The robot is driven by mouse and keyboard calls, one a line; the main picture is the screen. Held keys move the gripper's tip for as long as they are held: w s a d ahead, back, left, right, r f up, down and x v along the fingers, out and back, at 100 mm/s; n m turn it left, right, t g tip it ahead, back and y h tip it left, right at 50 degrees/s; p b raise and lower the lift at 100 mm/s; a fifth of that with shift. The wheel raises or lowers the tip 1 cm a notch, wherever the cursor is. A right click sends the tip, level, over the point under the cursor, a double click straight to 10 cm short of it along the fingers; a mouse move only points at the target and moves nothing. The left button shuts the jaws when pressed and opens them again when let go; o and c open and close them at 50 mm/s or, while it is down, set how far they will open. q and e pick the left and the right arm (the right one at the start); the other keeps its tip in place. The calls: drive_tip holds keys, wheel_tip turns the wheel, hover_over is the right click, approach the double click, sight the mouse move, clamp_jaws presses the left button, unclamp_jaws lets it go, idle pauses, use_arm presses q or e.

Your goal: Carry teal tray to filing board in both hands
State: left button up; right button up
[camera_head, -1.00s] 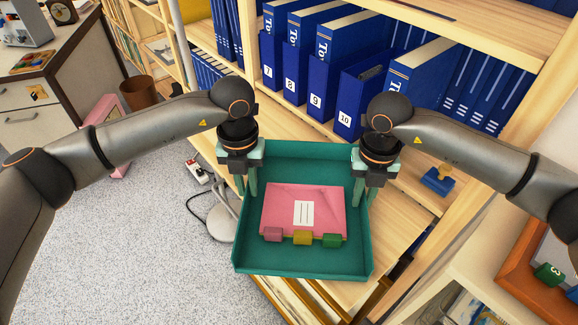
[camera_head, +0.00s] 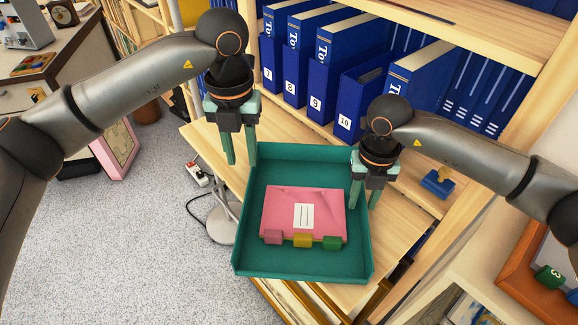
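The teal tray (camera_head: 300,268) rests level on the wooden board (camera_head: 408,222) in front of the binders. A pink folder (camera_head: 325,211) lies in it, with pink (camera_head: 272,237), yellow (camera_head: 302,240) and green (camera_head: 332,243) blocks along its front edge. My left gripper (camera_head: 241,161) is open and empty, above and behind the tray's back left corner, clear of the rim. My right gripper (camera_head: 366,196) is at the tray's right wall near the back, its fingers apart on either side of the rim.
Blue numbered binders (camera_head: 330,90) stand behind the tray. A blue stamp with a wooden handle (camera_head: 438,182) lies to the right. A wooden-framed tray (camera_head: 530,270) is at the lower right. A white power strip (camera_head: 196,173) and a lamp base (camera_head: 222,226) are at the left.

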drive_tip(key=shift+r, duration=0.35)
use_arm(q)
drive_tip(key=shift+r, duration=0.95)
use_arm(e)
wheel_tip(320, 180, up, 11)
drive_tip(key=shift+r, duration=0.2)
